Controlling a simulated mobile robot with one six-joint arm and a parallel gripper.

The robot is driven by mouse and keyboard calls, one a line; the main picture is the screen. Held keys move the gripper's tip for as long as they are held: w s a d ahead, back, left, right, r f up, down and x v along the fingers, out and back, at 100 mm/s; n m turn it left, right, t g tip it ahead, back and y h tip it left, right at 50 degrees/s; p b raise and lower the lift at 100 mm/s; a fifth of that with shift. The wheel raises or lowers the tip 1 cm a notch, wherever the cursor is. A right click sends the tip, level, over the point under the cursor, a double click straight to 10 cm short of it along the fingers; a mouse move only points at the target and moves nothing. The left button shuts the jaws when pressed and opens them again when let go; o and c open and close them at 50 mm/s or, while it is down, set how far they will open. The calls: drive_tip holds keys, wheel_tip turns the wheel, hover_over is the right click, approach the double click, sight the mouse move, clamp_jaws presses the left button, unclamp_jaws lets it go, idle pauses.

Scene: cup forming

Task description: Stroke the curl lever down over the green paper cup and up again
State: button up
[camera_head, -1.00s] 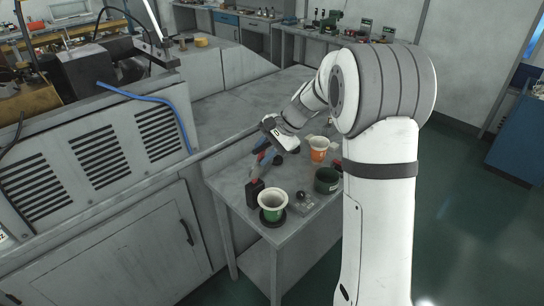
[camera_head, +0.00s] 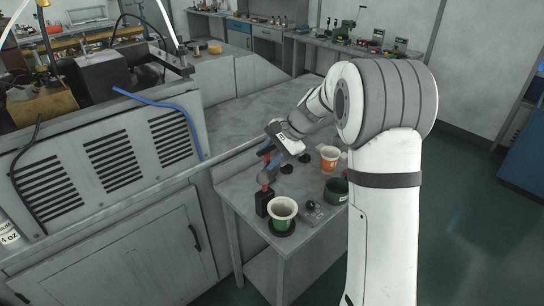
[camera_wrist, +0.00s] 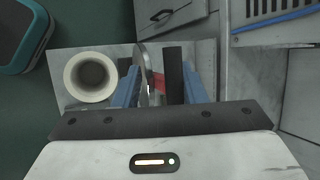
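The green paper cup (camera_head: 283,214) stands upright on a black round base (camera_head: 281,231) at the front of the small grey table. Its wide cream rim is seen from above in the wrist view (camera_wrist: 92,77). Just left of the cup stands the lever's black post (camera_head: 263,203), with a red part (camera_head: 265,188) above it. In the wrist view the lever's red part (camera_wrist: 158,81) and a curved metal piece show between my blue fingers. My gripper (camera_head: 266,153) is above and behind the cup. Its fingers (camera_wrist: 163,70) are apart; contact with the lever cannot be told.
An orange cup (camera_head: 329,158) and a dark green pot (camera_head: 336,191) stand on the table's right side. A small grey box with a black knob (camera_head: 313,210) sits right of the green cup. A grey cabinet (camera_head: 120,220) borders the table on the left.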

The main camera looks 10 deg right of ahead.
drive_tip(key=shift+s+d, duration=0.1)
drive_tip(key=b+v, duration=0.1)
drive_tip(key=v, duration=0.6)
drive_tip(key=shift+d+r, duration=0.2)
drive_tip(key=shift+r, duration=0.1)
drive_tip(key=s+d+f+n+t+h, duration=0.1)
drive_tip(key=s+n, duration=0.4)
drive_tip(key=s, duration=1.1)
drive_tip(key=s+d+f+n+t+h, duration=0.1)
drive_tip(key=s+d+n+h, duration=0.2)
drive_tip(key=s, duration=1.3)
drive_tip(key=n+h, duration=0.2)
drive_tip(key=shift+h, duration=0.4)
drive_tip(key=shift+d, duration=0.15)
